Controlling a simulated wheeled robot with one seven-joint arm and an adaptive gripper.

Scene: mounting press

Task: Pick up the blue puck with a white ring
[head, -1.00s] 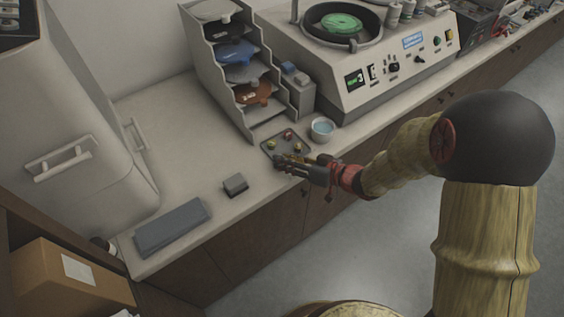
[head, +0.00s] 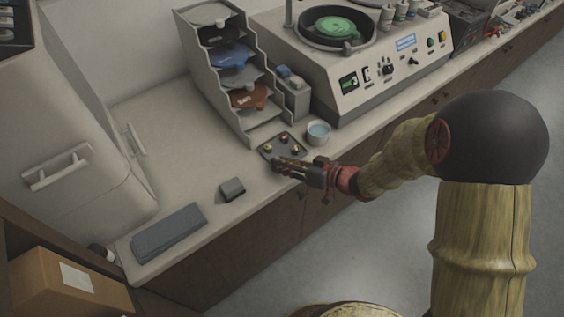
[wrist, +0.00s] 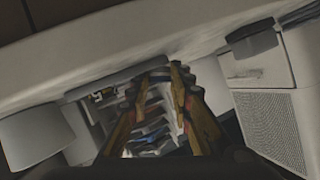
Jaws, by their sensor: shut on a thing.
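My gripper (head: 277,164) is over the counter at the front edge of a small dark tray (head: 270,154). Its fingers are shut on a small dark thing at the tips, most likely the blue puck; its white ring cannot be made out. In the wrist view the two fingers (wrist: 165,75) close towards each other, and what is between them is unclear. Several small pucks, red (head: 282,137) and yellowish ones, stay on the tray. No blue puck shows apart from the gripper.
A white bowl with bluish contents (head: 318,132) stands right of the tray. A shelf rack (head: 238,125) and a polishing machine (head: 375,90) stand behind. A grey block (head: 232,188) and a grey mat (head: 168,231) lie left, with bare counter between.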

